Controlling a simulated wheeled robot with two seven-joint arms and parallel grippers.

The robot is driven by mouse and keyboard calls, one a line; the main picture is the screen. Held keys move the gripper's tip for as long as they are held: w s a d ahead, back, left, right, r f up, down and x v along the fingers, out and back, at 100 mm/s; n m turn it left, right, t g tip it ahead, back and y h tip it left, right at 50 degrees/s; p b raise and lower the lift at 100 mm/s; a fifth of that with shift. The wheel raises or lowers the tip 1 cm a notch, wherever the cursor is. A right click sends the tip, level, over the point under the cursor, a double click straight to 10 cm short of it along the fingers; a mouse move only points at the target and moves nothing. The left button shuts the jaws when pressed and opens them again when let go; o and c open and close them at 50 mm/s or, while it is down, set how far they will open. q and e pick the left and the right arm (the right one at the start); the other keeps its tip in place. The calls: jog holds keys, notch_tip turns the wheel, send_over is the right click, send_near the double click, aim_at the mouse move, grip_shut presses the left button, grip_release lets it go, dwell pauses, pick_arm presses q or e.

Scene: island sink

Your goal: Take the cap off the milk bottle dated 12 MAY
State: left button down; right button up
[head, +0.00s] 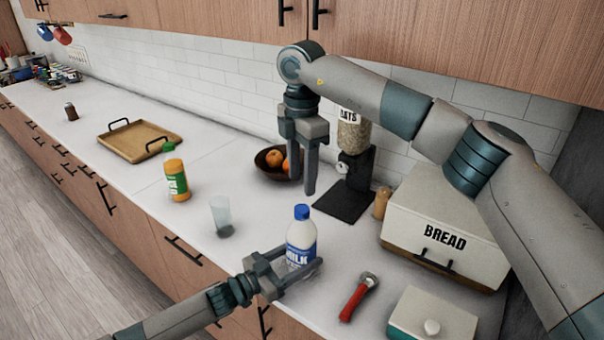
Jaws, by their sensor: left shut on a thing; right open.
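The milk bottle (301,246) stands upright on the white counter, with a blue cap (301,212) on its top. Its label reads MILK; I cannot read a date on it. My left gripper (296,274) is shut on the bottle's lower body. My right gripper (308,188) is open and empty, pointing down above and slightly behind the bottle, apart from the cap.
A glass (221,214) and a juice bottle (176,177) stand to the left. A fruit bowl (266,168) and an oats dispenser (353,165) are behind. A bread box (441,228), a red-handled opener (355,300) and a lidded box (430,318) are to the right.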

aim_at(302, 208)
jog(key=m, duration=0.4)
jog(key=shift+f, duration=0.15)
dwell(0.4)
jog(key=shift+f, duration=3.85)
